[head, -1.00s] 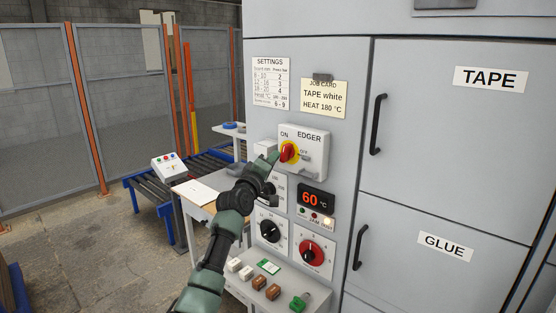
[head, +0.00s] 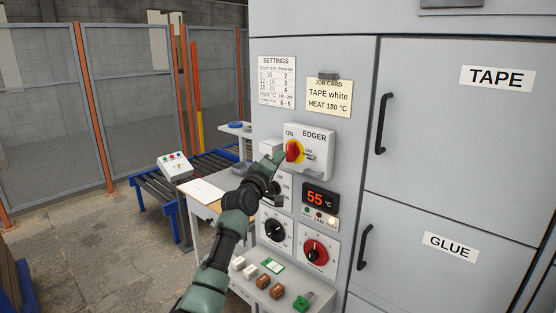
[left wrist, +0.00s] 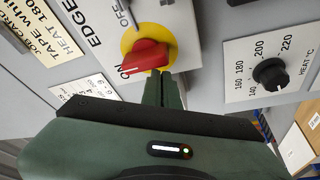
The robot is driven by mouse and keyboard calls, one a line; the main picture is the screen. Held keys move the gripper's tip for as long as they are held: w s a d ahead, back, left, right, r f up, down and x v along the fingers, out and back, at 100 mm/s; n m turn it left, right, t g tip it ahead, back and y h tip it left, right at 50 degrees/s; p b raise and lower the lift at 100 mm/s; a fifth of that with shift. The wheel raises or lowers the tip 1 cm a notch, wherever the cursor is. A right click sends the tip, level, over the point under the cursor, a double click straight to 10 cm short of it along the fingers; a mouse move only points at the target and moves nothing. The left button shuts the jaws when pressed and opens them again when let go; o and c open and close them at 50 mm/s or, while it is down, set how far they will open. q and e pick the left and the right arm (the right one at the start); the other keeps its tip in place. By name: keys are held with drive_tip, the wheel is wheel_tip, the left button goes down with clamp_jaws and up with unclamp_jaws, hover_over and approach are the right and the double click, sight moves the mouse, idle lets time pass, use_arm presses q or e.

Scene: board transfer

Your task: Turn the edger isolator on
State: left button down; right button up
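The edger isolator is a red handle (head: 293,151) on a yellow disc, on a white box (head: 319,150) marked EDGER, ON and OFF. In the left wrist view the red handle (left wrist: 146,56) lies with one end beside the ON label, away from OFF. My left gripper (head: 280,157) is at the lower left of the handle. In the left wrist view its fingers (left wrist: 165,85) look closed together, with tips at the edge of the yellow disc, close to the handle. Whether they touch it, I cannot tell. My right gripper is not in view.
Below the isolator are a display (head: 319,198) reading 55 °C, a black dial (head: 275,231) and a red dial (head: 316,251). A ledge (head: 255,286) carries several small blocks. Door handles (head: 381,123) stick out at right. A roller conveyor (head: 160,200) stands at left.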

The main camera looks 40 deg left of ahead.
use_arm(q)
drive_tip(key=shift+d+f, duration=0.25)
drive_tip(key=shift+f, duration=0.05)
drive_tip(key=r+b+v, duration=0.1)
drive_tip(key=b+v, duration=0.1)
drive_tip(key=v, duration=0.5)
drive_tip(key=shift+s+a+f, duration=0.15)
drive_tip(key=shift+s+f, duration=0.2)
